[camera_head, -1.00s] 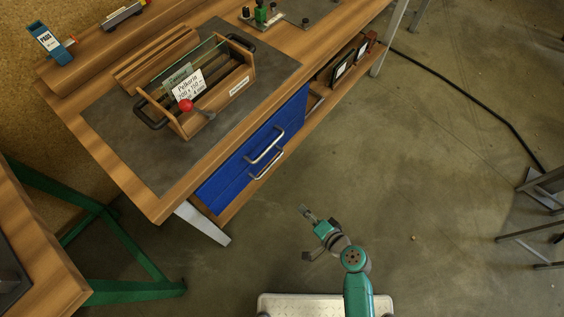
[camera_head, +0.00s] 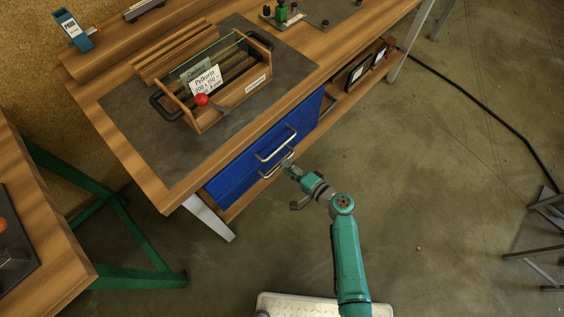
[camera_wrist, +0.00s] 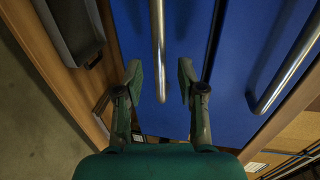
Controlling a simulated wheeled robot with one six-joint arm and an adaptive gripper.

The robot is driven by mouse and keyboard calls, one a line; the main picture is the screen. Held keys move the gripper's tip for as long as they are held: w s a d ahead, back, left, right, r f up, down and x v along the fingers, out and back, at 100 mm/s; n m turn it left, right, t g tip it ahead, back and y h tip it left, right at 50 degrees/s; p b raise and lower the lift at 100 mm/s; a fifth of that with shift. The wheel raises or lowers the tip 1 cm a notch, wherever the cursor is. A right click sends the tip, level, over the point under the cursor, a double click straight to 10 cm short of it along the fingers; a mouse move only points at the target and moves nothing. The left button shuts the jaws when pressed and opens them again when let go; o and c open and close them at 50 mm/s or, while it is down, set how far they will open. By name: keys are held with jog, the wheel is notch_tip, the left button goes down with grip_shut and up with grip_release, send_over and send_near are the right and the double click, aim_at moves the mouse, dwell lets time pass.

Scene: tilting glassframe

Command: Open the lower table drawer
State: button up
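The workbench has two blue drawers under its top, both appearing shut. The upper drawer's bar handle (camera_head: 276,145) also shows at the right of the wrist view (camera_wrist: 290,70). The lower drawer's bar handle (camera_head: 268,174) shows in the middle of the wrist view (camera_wrist: 158,45). My gripper (camera_head: 287,165) is at the right end of the lower handle. In the wrist view my gripper (camera_wrist: 160,80) is open, with one finger on each side of that handle's end. A gap shows between the bar and each finger; contact is not seen.
The wooden bench top (camera_head: 150,180) overhangs the drawers. A wooden carrier (camera_head: 215,112) with glass panes stands on it. An open shelf with dark frames (camera_head: 360,70) is right of the drawers. A second bench with green legs (camera_head: 135,278) is at left.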

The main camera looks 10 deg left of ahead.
jog(key=shift+x, duration=1.7)
jog(key=shift+s, duration=0.1)
grip_shut()
